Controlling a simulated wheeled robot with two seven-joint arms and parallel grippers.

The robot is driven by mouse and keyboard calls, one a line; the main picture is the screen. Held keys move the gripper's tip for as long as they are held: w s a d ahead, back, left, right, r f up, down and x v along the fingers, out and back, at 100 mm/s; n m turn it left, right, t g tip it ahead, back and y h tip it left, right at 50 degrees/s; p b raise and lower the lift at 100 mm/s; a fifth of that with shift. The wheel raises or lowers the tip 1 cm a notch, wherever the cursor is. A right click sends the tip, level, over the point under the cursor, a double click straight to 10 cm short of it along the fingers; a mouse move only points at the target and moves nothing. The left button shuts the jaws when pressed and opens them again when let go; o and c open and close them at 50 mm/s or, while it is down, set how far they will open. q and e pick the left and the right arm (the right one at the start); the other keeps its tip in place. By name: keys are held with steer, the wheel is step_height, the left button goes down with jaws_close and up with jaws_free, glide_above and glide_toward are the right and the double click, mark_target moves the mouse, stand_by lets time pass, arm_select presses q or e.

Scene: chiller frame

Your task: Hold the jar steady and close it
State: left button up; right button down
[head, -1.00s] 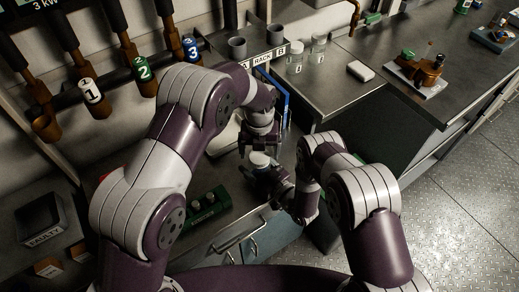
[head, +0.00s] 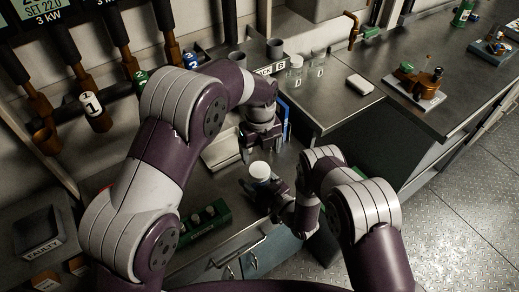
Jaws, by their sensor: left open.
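The jar (head: 260,181) stands upright on the metal bench, with a round white top (head: 260,169) that looks like a lid seated on it. My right gripper (head: 262,188) is low at the jar, its dark fingers beside the jar body. Whether they press on it is too small and dark to tell. My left gripper (head: 246,154) is open, just behind and above the jar, apart from its white top. The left forearm hides part of the bench behind.
A blue upright panel (head: 285,120) is close right of my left gripper.

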arm_select(q)
steer(key=n, duration=0.4)
steer(key=shift+r, duration=0.2)
steer(key=n, duration=0.4)
steer(key=shift+r, duration=0.15)
steer(key=n, duration=0.4)
steer(key=shift+r+n, duration=0.2)
steer(key=shift+n, duration=0.2)
steer(key=n, duration=0.4)
steer(key=shift+s+r, duration=0.1)
steer(key=n, duration=0.8)
steer(key=shift+s+r, duration=0.1)
steer(key=shift+r, duration=0.05)
steer(key=n, duration=0.4)
steer(key=shift+a, duration=0.1)
steer(key=n, duration=0.5)
steer(key=shift+s+n, duration=0.15)
steer(key=shift+n, duration=0.25)
steer(key=n, duration=0.3)
